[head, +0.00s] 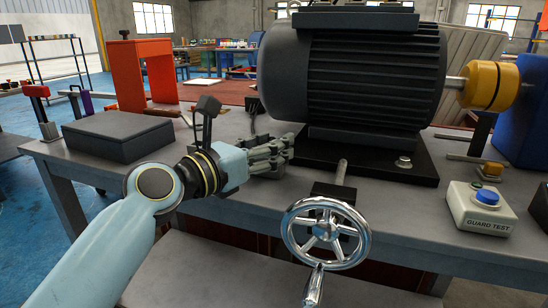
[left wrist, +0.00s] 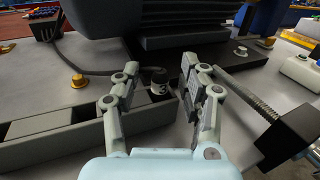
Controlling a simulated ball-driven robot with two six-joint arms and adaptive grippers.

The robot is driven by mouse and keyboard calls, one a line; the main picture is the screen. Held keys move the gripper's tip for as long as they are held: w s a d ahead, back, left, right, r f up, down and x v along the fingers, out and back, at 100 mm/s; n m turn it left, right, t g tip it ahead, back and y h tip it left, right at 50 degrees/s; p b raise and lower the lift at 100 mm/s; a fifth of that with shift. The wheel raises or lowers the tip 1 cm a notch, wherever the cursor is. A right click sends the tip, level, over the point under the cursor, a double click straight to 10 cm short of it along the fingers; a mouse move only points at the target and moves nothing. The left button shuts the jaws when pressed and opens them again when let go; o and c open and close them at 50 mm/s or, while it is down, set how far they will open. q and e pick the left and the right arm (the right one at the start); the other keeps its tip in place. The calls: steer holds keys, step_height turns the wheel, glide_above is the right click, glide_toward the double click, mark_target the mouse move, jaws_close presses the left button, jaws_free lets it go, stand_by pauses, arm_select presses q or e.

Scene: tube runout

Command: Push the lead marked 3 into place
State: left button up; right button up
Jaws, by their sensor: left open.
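The lead marked 3 (left wrist: 158,86) shows in the left wrist view as a dark plug with a pale band bearing a 3. It stands between the fingers of my left gripper (left wrist: 157,88), which are spread apart, with a gap visible on each side. A dark grey block (left wrist: 60,139) with recesses lies below and left of the plug. I cannot tell how deep the plug sits. In the head view my left gripper (head: 289,147) is low beside the motor base, and its fingers hide the lead. My right gripper is not in view.
The large dark motor (head: 355,75) stands close behind the gripper on its black base (head: 390,163). A chrome handwheel (head: 326,233) sits at the bench front. A guard test box (head: 480,208) is at right, a dark grey case (head: 118,135) at left.

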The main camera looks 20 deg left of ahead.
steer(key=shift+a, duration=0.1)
arm_select(q)
jaws_close()
steer(key=shift+r, duration=0.15)
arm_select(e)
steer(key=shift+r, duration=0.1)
